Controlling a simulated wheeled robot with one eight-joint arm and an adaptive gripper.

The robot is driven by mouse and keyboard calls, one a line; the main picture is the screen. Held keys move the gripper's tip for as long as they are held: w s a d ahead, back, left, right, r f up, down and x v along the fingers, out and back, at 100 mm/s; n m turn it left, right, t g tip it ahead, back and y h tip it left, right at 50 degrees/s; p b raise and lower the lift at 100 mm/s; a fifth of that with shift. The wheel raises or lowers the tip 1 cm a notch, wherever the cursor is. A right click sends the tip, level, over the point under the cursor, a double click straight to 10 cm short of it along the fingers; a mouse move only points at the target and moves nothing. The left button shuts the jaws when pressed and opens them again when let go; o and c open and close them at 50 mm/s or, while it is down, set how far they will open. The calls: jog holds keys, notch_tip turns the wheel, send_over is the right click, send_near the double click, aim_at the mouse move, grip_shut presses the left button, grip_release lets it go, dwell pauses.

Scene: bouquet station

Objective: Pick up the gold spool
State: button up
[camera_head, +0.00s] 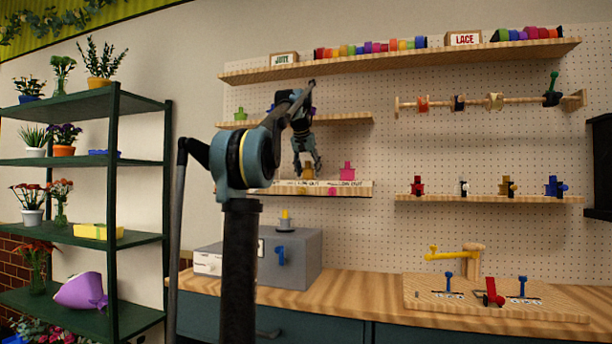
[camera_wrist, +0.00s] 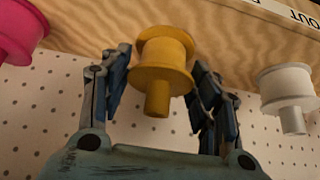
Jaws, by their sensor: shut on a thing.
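The gold spool (camera_head: 308,173) is at the lower small shelf (camera_head: 362,188) on the pegboard, and it fills the middle of the wrist view (camera_wrist: 160,72). My gripper (camera_head: 308,164) reaches down to it from above. In the wrist view its two fingers (camera_wrist: 163,85) flank the spool and are shut on it. I cannot tell whether the spool still touches the shelf. A pink spool (camera_head: 347,171) stands to its right in the head view, and shows at the left in the wrist view (camera_wrist: 20,30). A white spool (camera_wrist: 287,92) is on the other side.
A small shelf (camera_head: 350,118) runs above, close to my arm. A grey box (camera_head: 305,255) stands below on the wooden counter (camera_head: 360,292). A green plant rack (camera_head: 112,215) stands at left.

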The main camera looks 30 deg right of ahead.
jog(key=shift+r, duration=0.7)
jog(key=shift+s+a+f+t+h, duration=0.1)
jog(key=shift+s+a+t+h, duration=0.2)
jog(key=shift+t+h, duration=0.3)
jog(key=shift+s+a+f+t+h, duration=0.15)
jog(key=shift+a+t+h, duration=0.1)
jog(key=shift+t+h, duration=0.35)
